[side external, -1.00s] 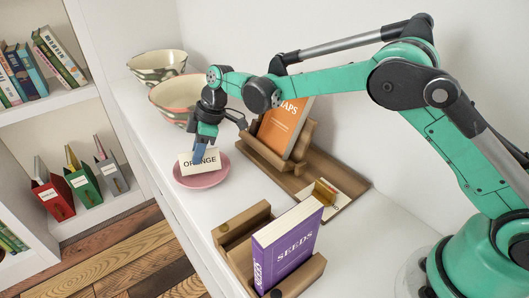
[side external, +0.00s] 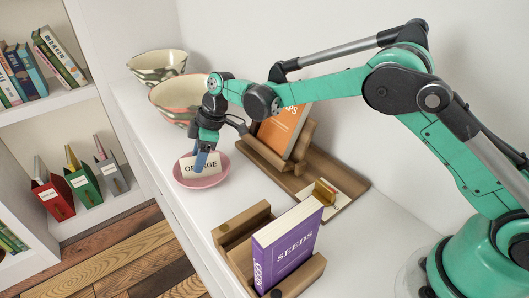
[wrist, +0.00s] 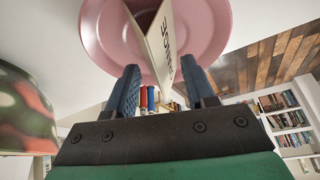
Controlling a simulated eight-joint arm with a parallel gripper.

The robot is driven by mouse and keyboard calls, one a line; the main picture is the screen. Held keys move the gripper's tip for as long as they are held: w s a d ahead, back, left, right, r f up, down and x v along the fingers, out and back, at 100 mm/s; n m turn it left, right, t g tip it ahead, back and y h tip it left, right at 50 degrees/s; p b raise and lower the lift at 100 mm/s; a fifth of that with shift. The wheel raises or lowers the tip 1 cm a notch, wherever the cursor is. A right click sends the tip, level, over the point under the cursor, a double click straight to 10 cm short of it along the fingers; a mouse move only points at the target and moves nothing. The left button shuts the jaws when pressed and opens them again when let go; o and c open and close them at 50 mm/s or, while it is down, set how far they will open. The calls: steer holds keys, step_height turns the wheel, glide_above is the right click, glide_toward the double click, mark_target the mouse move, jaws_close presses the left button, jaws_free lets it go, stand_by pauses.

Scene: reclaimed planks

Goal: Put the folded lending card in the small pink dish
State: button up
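The folded lending card (side external: 211,163), cream with the word ORANGE, stands tent-like inside the small pink dish (side external: 188,184) on the white shelf top. In the wrist view the card (wrist: 162,40) lies between my blue fingers, with the dish (wrist: 105,38) beyond it. My gripper (side external: 202,157) is low over the dish, one finger crossing in front of the card. In the wrist view my gripper (wrist: 159,75) is open, with gaps visible between the fingers and the card. The card's lower contact with the dish is partly hidden.
Two patterned bowls (side external: 160,66) stand behind the dish. A wooden stand holds an orange book (side external: 283,130); another holds the purple SEEDS book (side external: 290,246) in front. A card with a small brass piece (side external: 325,190) lies at right. The shelf's front edge is close to the dish.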

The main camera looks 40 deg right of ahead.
steer(key=shift+r, duration=0.35)
steer(key=s+d+r+m+t+h, duration=0.1)
steer(key=s+d+r+m, duration=0.2)
steer(key=r, duration=0.4)
steer(key=s+d+r+m+t, duration=0.1)
steer(key=s+d+r, duration=0.35)
steer(key=r, duration=0.35)
steer(key=s+d+f+m+t+h, duration=0.1)
steer(key=s+d+f+m, duration=0.1)
steer(key=s, duration=0.5)
steer(key=s+d+f+m+t+h, duration=0.2)
steer(key=s+d+f+m, duration=0.1)
steer(key=s+d+m, duration=0.2)
steer(key=s+m, duration=0.1)
steer(key=m, duration=0.1)
steer(key=shift+s+d+m, duration=0.25)
steer(key=shift+s+m, duration=0.05)
steer(key=shift+s, duration=0.1)
